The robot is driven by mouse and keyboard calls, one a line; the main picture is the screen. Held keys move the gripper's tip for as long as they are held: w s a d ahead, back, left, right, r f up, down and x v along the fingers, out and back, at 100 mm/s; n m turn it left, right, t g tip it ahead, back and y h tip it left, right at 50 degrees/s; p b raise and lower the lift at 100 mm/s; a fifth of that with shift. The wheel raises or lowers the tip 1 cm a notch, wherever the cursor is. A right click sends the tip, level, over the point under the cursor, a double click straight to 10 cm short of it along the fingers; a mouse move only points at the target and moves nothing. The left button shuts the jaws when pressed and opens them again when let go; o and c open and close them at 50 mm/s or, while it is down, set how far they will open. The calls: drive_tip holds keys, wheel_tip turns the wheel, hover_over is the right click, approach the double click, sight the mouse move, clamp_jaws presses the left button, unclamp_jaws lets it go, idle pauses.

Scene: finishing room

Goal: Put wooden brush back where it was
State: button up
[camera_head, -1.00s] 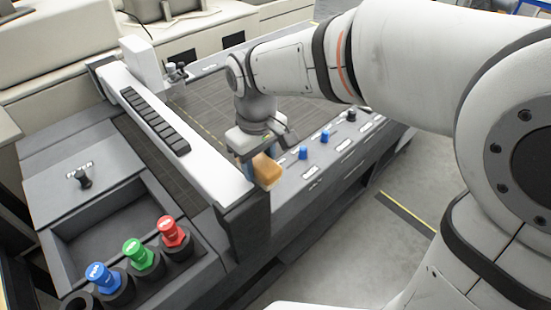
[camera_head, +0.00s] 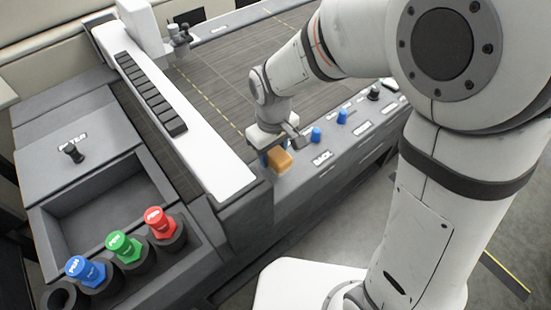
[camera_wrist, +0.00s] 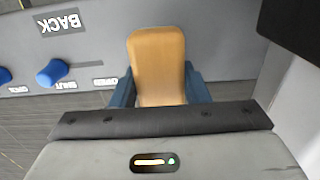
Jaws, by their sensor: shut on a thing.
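The wooden brush (camera_wrist: 158,62) is a tan block with rounded corners. My gripper (camera_wrist: 160,88) is shut on it, with a blue finger on each side. In the head view the brush (camera_head: 280,160) hangs below my gripper (camera_head: 272,152), over the near left end of the grey control ledge, close to the "BACK" label (camera_head: 322,158). Its underside is hidden, so I cannot tell whether it touches the ledge.
Blue knobs (camera_head: 316,135) stand along the ledge right of the brush. A white beam with black keys (camera_head: 150,92) lies to the left. An empty grey bin (camera_head: 95,205) and blue, green and red plugs (camera_head: 122,246) are at the lower left.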

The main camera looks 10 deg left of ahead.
drive_tip(key=shift+f, duration=1.55)
drive_tip(key=shift+f, duration=0.2)
drive_tip(key=o, duration=1)
drive_tip(key=shift+r, duration=0.15)
